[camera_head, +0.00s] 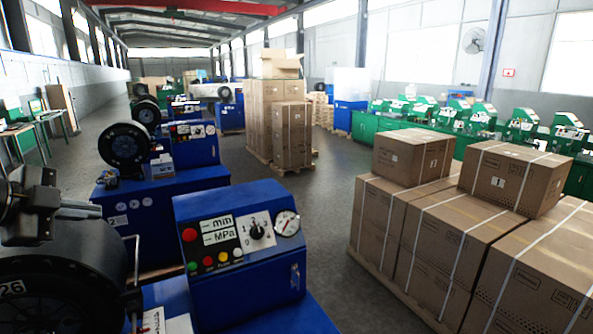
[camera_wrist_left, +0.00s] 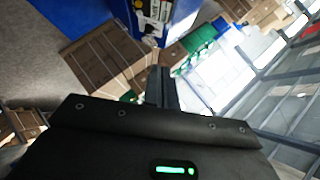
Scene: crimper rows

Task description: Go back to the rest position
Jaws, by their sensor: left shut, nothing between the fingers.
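My left gripper (camera_head: 82,211) is at the left edge of the head view, dark grey, above the black drum of the nearest crimping machine. In the left wrist view its fingers (camera_wrist_left: 161,88) are together, with nothing between them. A green light glows on the gripper body. The nearest blue control box (camera_head: 245,250), with a dial, gauge and coloured buttons, stands to the right of the gripper. The blue machine and its label panel also show at the top of the left wrist view (camera_wrist_left: 148,14). My right gripper is not in view.
The nearest crimper's black drum (camera_head: 60,270) lies close below my left gripper. More blue crimpers (camera_head: 165,195) stand in a row behind. Strapped cartons (camera_head: 440,240) on a pallet fill the right front. Grey floor (camera_head: 325,200) is free between the rows.

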